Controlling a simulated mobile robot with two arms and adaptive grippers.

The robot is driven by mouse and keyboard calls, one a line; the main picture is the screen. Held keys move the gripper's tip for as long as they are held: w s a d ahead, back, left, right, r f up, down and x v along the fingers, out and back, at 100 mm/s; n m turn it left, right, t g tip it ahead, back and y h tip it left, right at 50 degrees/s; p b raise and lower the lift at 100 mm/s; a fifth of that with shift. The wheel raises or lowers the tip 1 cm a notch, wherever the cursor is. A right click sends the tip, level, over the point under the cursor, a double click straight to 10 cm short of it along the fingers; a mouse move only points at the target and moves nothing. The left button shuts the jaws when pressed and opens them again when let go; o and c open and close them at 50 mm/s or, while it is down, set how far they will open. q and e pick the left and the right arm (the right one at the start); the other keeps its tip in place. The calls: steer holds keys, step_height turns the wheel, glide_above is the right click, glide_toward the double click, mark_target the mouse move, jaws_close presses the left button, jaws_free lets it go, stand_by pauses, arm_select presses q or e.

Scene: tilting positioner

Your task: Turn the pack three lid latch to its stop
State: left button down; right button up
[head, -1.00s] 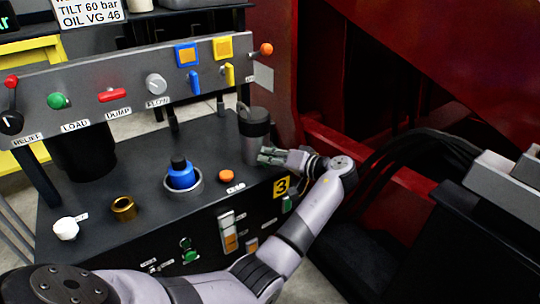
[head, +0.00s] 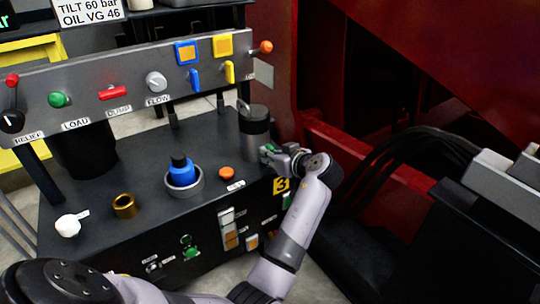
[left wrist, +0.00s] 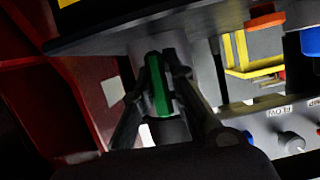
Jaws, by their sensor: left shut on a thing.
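Pack three is the black cabinet with a yellow "3" plate (head: 281,185) at its right front corner. The lid latch appears as a green bar (left wrist: 158,85) in the left wrist view, between the two fingers of my left gripper (left wrist: 160,75). In the head view my left gripper (head: 270,151) is at the cabinet's right edge, beside the dark grey cylinder (head: 254,135), with a bit of green at its fingertips. It is shut on the green bar. The latch's base and stop are hidden by the hand. My right gripper is in neither view.
The cabinet top carries a blue cap (head: 181,175), a brass ring (head: 124,206), an orange button (head: 226,173) and a white knob (head: 68,225). A control panel (head: 130,92) stands behind. Red steelwork (head: 350,150) and black hoses (head: 400,150) are close on the right.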

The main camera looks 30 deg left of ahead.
mark_target(263, 124)
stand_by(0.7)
arm_select(q)
steer(key=c, duration=1.6)
jaws_free()
step_height(263, 124, up, 10)
steer(key=shift+f, duration=0.1)
